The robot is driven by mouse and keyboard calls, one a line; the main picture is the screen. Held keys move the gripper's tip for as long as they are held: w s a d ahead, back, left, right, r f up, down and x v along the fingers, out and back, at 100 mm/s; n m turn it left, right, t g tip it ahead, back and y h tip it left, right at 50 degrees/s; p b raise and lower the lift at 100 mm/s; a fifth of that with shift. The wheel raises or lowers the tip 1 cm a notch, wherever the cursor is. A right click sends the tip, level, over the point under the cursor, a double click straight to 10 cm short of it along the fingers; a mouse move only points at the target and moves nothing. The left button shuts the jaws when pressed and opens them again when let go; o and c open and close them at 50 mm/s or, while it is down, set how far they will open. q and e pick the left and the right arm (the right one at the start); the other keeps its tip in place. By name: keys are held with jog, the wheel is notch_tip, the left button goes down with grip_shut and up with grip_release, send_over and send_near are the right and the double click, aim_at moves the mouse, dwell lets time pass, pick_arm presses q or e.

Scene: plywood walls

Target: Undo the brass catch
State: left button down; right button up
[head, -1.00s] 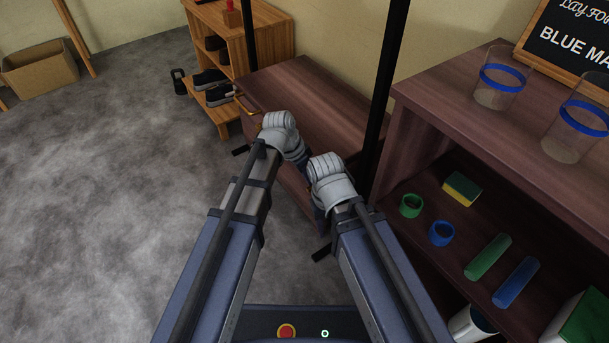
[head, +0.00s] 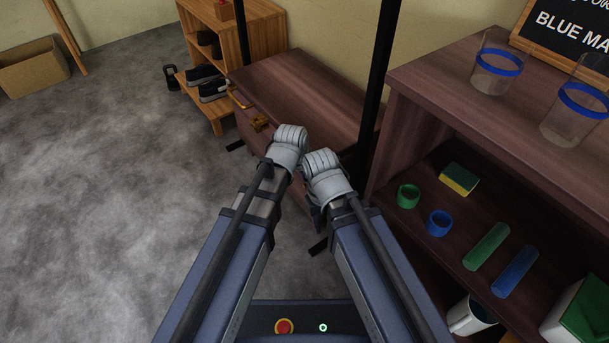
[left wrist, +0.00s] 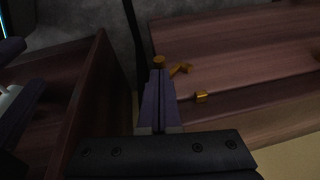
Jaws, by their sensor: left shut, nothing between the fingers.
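The brass catch (head: 259,123) sits on the front of a dark reddish wooden chest (head: 310,95), near its upper front edge. My left gripper (left wrist: 160,76) is shut and empty. Its tips overlap the knob in that view; whether they touch it I cannot tell. In the head view my left wrist hides its fingers, right of the catch.
A black post (head: 380,90) rises at the chest's right. The shelf unit (head: 430,80) on the right holds clear jars, coloured rings, tubes and a sponge (head: 459,179). A shoe rack (head: 260,40) stands behind left.

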pick_arm(q)
jog(key=shift+s+d+f+b, duration=0.25)
jog(key=shift+f+b, duration=0.1)
jog(key=shift+f, duration=0.1)
jog(key=shift+s+d+f+b, duration=0.15)
jog(key=shift+s+f+b, duration=0.1)
jog(key=shift+f+b, duration=0.15)
jog(key=shift+s+f, duration=0.1)
dwell(0.4)
jog(key=shift+w+a+r+p, duration=0.3)
jog(key=shift+w+a, duration=0.1)
jog(key=shift+w, duration=0.2)
jog(key=p+v, duration=0.7)
jog(key=v, duration=0.1)
jog(key=shift+f, duration=0.1)
